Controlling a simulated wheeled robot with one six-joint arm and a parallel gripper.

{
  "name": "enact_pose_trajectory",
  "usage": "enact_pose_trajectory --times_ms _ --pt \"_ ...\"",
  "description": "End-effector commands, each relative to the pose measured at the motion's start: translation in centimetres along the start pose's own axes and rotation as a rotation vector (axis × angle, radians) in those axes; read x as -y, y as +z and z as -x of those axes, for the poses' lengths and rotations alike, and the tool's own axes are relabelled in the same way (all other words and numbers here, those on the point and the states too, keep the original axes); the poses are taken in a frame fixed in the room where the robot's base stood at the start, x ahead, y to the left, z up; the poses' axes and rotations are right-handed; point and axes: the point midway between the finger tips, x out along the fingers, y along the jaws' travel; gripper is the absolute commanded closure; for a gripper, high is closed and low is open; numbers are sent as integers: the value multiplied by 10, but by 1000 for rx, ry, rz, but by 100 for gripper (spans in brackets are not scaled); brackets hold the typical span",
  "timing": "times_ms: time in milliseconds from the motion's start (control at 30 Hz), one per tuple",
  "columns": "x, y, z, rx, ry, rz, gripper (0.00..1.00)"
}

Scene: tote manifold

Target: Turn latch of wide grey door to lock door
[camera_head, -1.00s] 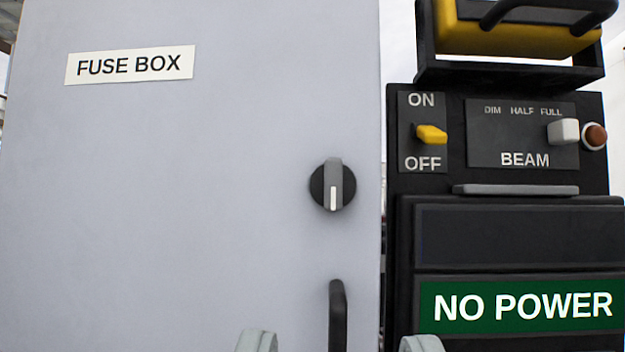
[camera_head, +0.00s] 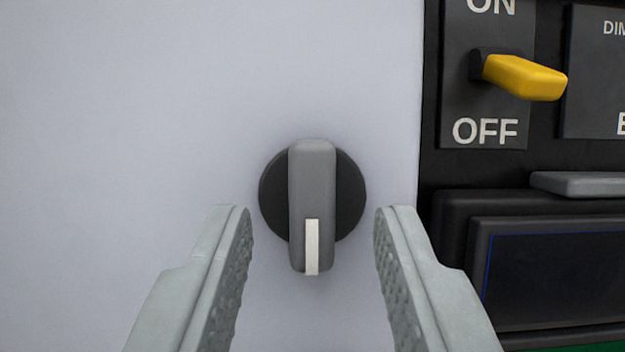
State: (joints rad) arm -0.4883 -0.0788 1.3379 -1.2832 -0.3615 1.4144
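The wide grey door (camera_head: 130,130) fills the left and middle of the view. Its latch (camera_head: 312,180) is a grey bar knob on a round black disc. The bar stands vertical, with its white mark at the lower end, pointing down. My gripper (camera_head: 312,212) is open and empty. Its two fingers stand left and right of the latch, with clear space on both sides. I cannot tell how far the fingertips are from the door in depth.
Right of the door's edge is a black panel with a yellow ON/OFF switch (camera_head: 522,77), which sticks out. Below it are a grey ledge (camera_head: 580,184) and a dark screen (camera_head: 555,280), close to my right finger. The door surface to the left is bare.

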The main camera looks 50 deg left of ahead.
Motion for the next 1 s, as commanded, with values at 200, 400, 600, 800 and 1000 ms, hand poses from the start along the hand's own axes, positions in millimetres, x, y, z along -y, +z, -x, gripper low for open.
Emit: enact_pose_trajectory --times_ms 200,400,600,800,1000 --pt "0 0 -10 0 0 0 65" --pt "0 0 -10 0 0 0 65" --pt "0 0 -10 0 0 0 92" --pt "0 0 -10 0 0 1 100" --pt "-1 0 -10 0 -11 30 100"
